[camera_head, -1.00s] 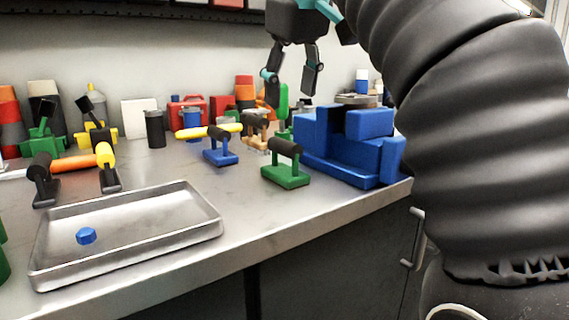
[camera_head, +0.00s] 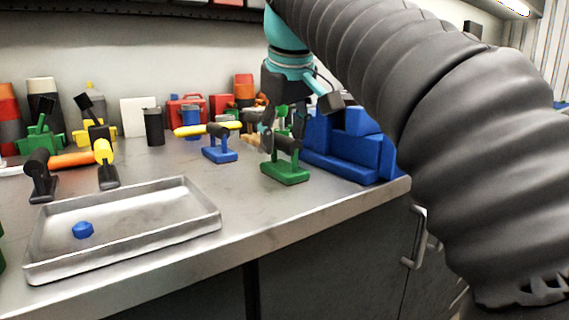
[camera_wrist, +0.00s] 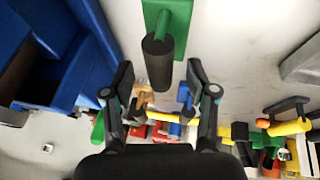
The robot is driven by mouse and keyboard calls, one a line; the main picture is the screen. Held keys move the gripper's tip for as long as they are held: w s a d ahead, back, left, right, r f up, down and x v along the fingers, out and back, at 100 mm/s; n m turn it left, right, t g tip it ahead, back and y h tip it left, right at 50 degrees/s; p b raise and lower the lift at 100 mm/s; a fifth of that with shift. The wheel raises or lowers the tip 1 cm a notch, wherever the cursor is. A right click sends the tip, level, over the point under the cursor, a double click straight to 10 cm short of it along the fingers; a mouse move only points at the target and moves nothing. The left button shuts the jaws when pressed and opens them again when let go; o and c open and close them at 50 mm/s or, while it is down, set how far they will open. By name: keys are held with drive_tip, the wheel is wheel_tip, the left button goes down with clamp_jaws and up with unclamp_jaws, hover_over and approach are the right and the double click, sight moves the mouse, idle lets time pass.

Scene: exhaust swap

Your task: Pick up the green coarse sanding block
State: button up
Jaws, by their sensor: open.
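The green coarse sanding block (camera_head: 285,174) stands on the metal bench near its front edge, with a dark cylindrical handle on top. My gripper (camera_head: 282,138) is open and points down at this handle, overlapping it in the head view. In the wrist view the open fingers (camera_wrist: 158,78) lie to either side of the dark handle's end, and the block's green base (camera_wrist: 153,14) shows at the top edge. I cannot tell whether a finger touches the handle.
A large blue stepped block (camera_head: 365,155) stands close on the right. A blue-based sanding block (camera_head: 220,155) with a yellow bar is to the left. A metal tray (camera_head: 150,232) holding a small blue piece (camera_head: 83,230) lies at front left. Several coloured tools line the back.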

drive_tip(key=shift+x, duration=1.15)
clamp_jaws()
drive_tip(key=shift+r, duration=0.2)
